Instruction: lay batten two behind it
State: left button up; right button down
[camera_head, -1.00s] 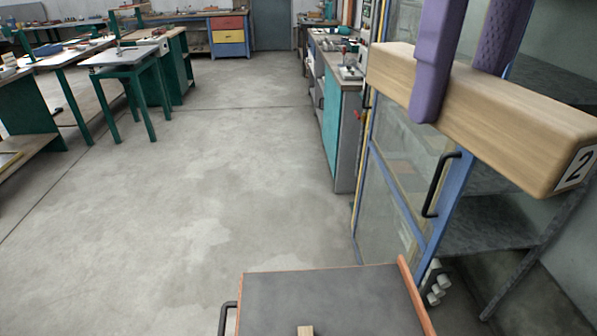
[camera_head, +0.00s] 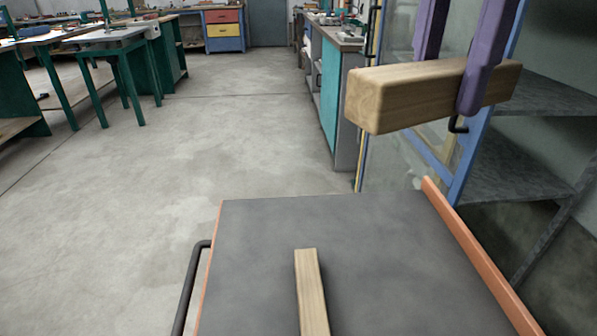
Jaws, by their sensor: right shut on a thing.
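Batten two (camera_head: 405,95) is a pale wooden block held in the air at the upper right. My right gripper (camera_head: 468,80) has purple fingers and is shut on it, one finger on each side. The face with the number 2, seen earlier, is turned out of sight. Below, another wooden batten (camera_head: 311,290) lies on the dark top of a cart (camera_head: 250,240), its near end cut off by the frame. The held batten is above and beyond it, clear of the cart top. My left gripper is not in view.
The cart has orange side rims (camera_head: 480,255) and a black handle (camera_head: 190,285) at its left. An open blue-framed cabinet (camera_head: 540,180) with grey shelves stands close at the right. A teal cabinet (camera_head: 335,105) stands behind. The cart top around the lying batten is bare.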

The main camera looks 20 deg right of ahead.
aim_at(388, 301)
jog(key=f+n+b, duration=0.4)
jog(key=f, duration=0.5)
jog(key=d+f+n+b, duration=0.1)
jog(key=f+n+b, duration=0.3)
jog(key=f, duration=0.6)
jog(key=d+f+n+b, duration=0.1)
jog(key=f+n+b, duration=0.3)
jog(key=f, duration=0.5)
jog(key=shift+w+f+n, duration=0.25)
jog(key=shift+w+n, duration=0.05)
jog(key=shift+n, duration=0.4)
jog(key=shift+f, duration=0.2)
jog(key=shift+c, duration=2.2)
grip_release()
